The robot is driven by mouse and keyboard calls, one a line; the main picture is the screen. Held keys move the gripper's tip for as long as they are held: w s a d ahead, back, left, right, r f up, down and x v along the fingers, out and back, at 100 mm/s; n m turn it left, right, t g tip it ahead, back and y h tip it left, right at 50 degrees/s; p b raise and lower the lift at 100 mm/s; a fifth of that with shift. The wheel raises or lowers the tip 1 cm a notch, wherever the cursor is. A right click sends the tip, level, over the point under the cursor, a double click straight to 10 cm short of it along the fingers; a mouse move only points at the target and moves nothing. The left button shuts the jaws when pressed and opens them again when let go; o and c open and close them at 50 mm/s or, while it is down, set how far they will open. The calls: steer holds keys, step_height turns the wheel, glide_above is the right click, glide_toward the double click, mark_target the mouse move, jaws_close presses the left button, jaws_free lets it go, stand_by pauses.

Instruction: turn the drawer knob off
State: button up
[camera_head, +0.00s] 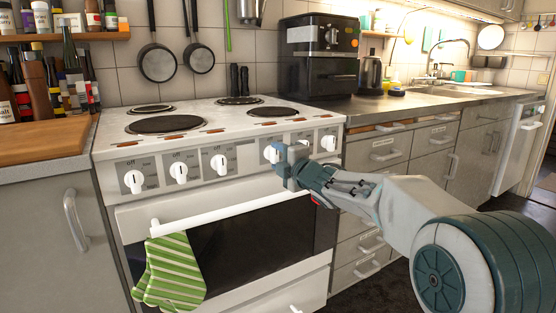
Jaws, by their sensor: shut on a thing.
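The white cooker (105,150) has a row of white knobs on its front panel. My gripper (279,156) is at the panel right of the middle, shut on a white knob (270,154) there. The knob shows only in part at the left of the fingers, so its pointer cannot be read. A far right knob (328,143) and left knobs (134,181), (178,172) and (219,163) stand free, with small "Off" marks above the left ones. I cannot read which knob is labelled for the drawer.
A white oven handle (240,213) runs below the knobs, with a green striped mitt (172,270) hanging at its left. Black hotplates (166,124) on top are bare. Grey drawers (384,150) stand to the right. A wooden board (40,145) lies on the left counter.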

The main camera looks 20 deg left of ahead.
steer(key=shift+w+d+r, duration=0.1)
steer(key=shift+d, duration=0.05)
steer(key=o, duration=1)
steer(key=p+v, duration=0.2)
steer(key=v, duration=1.1)
steer(key=shift+s+d+p, duration=0.25)
steer(key=shift+s+p, duration=0.05)
